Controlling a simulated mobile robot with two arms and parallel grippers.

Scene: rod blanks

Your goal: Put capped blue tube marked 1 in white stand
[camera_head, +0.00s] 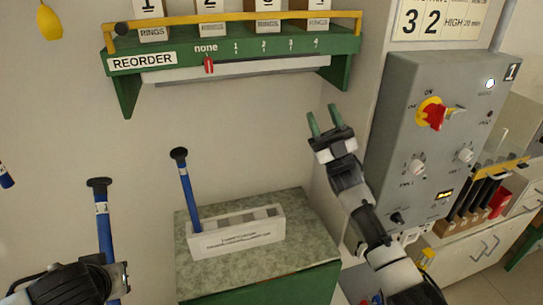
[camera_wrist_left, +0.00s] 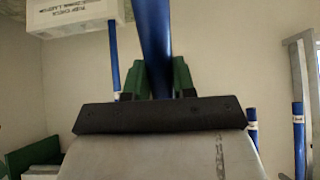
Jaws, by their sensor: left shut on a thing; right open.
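A blue tube (camera_head: 103,232) with a black cap and a white label marked 1 stands roughly upright at the left of the head view. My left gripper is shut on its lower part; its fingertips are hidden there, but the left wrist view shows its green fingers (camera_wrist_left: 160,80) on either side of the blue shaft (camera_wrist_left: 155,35). The white stand (camera_head: 237,239) is to the right of it, apart. Another black-capped blue tube (camera_head: 188,190) leans slightly in the stand's leftmost slot. My right gripper (camera_head: 324,121) is open and empty, above and right of the stand.
The stand sits on a speckled green-sided top (camera_head: 296,205). A green shelf (camera_head: 230,57) with several ring boxes hangs above. A grey control box (camera_head: 440,130) is at the right. Part of another blue tube (camera_head: 5,178) shows at the left edge.

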